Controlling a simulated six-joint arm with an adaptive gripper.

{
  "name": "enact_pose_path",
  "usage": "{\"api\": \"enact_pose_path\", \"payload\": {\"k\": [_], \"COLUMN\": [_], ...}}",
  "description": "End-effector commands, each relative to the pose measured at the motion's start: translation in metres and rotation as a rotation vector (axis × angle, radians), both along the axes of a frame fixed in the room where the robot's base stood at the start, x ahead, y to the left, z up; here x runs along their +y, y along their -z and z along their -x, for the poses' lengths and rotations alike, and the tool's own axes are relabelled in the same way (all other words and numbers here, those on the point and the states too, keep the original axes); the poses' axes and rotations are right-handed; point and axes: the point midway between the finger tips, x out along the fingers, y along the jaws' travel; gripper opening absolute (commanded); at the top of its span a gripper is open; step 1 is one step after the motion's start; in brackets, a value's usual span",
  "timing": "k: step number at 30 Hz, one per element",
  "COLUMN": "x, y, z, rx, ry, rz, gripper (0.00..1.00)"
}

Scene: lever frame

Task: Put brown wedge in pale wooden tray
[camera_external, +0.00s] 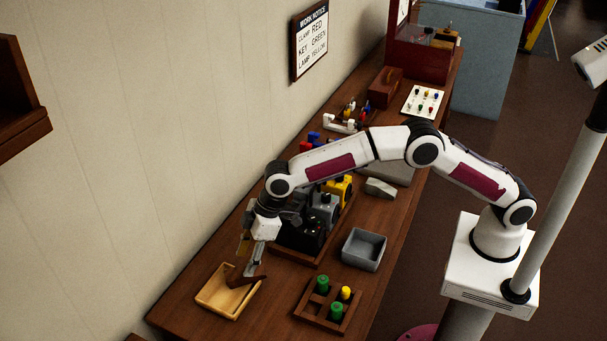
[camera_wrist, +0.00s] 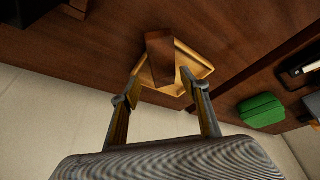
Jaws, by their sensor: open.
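The pale wooden tray (camera_external: 213,303) sits at the near left end of the bench. It also shows in the wrist view (camera_wrist: 206,70). The brown wedge (camera_external: 238,278) is at the tray, overlapping its right side in the external view. In the wrist view the wedge (camera_wrist: 160,52) lies across the tray's left part, tilted, with one end reaching past the rim. My gripper (camera_external: 252,271) is directly above the tray with its fingers pointing down. In the wrist view my gripper (camera_wrist: 160,80) is open, its fingers apart on either side of the wedge's near end. Whether they touch the wedge cannot be told.
A grey bin (camera_external: 364,250) and a wooden divided box (camera_external: 311,316) with green and yellow pieces stand right of the tray. Dark, grey and yellow machine blocks (camera_external: 302,238) stand behind my gripper. The wall runs along the left. Bare bench lies between tray and box.

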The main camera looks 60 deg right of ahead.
Motion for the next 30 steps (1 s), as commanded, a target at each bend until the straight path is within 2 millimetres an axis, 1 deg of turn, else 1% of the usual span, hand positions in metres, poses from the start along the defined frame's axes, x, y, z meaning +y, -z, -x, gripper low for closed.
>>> {"api": "enact_pose_path", "payload": {"k": [1, 9, 15, 21, 30], "x": [-0.002, -0.012, -0.019, -0.022, -0.022], "y": [-0.008, -0.042, -0.063, -0.074, -0.076], "z": [0.002, 0.012, 0.018, 0.022, 0.022], "rx": [-0.002, -0.001, 0.0, 0.0, 0.001], "ry": [0.0, 0.0, 0.0, 0.0, 0.0], "rz": [-0.001, 0.0, 0.0, 0.0, 0.001], "gripper": [0.45, 0.45, 0.45, 0.45, 0.45]}}
